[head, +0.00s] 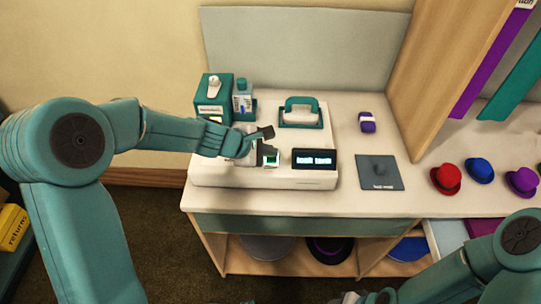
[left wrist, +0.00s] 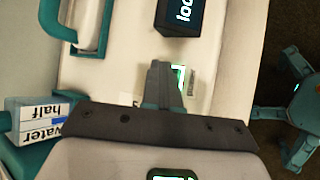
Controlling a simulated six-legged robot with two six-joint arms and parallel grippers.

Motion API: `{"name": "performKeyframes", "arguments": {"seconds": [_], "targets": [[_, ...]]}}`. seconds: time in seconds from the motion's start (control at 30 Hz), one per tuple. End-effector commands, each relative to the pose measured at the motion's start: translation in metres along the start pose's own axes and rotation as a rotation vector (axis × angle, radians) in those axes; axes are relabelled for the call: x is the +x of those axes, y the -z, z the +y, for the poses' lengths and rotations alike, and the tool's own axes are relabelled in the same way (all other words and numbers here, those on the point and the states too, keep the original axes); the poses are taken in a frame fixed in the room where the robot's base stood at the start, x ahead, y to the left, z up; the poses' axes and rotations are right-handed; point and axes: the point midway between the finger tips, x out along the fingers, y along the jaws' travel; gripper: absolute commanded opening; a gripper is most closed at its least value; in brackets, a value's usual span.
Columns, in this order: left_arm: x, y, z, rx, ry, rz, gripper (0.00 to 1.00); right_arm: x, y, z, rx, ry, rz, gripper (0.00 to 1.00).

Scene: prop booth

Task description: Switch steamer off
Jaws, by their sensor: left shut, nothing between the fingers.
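The steamer is a white base unit (head: 225,177) on the counter with a dark display (head: 316,159) on its front right. A small green-lit switch (head: 270,158) sits left of the display. It also shows in the left wrist view (left wrist: 180,74), partly hidden behind my fingers. My left gripper (head: 265,132) is shut and empty over the steamer's top, close to the switch. I cannot tell whether the fingers touch it. The display (left wrist: 180,17) is lit in the left wrist view. My right arm enters at the lower right; its fingers are not visible.
To the right are a purple item (head: 367,122), a grey mat (head: 380,173) and small hats (head: 446,179). A wooden partition (head: 433,70) rises at the right.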

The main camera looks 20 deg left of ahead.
Motion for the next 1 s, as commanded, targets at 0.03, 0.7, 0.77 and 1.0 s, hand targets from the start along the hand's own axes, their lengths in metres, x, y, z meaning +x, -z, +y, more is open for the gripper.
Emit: {"name": "performKeyframes", "arguments": {"seconds": [0.03,0.7,0.77,1.0], "targets": [[0.004,0.003,-0.003,0.0,0.001,0.001,0.0,0.004,0.0,0.002,0.0,0.0,0.0,0.43],[-0.002,-0.001,0.0,0.0,0.004,0.002,0.0,-0.002,0.0,-0.001,0.0,0.0,0.0,0.43],[-0.002,-0.001,0.0,0.0,0.004,0.002,0.0,-0.002,0.0,-0.001,0.0,0.0,0.0,0.43],[-0.009,-0.006,0.006,0.0,0.002,0.001,0.0,-0.011,0.0,-0.004,0.0,0.0,0.0,0.43]]}}
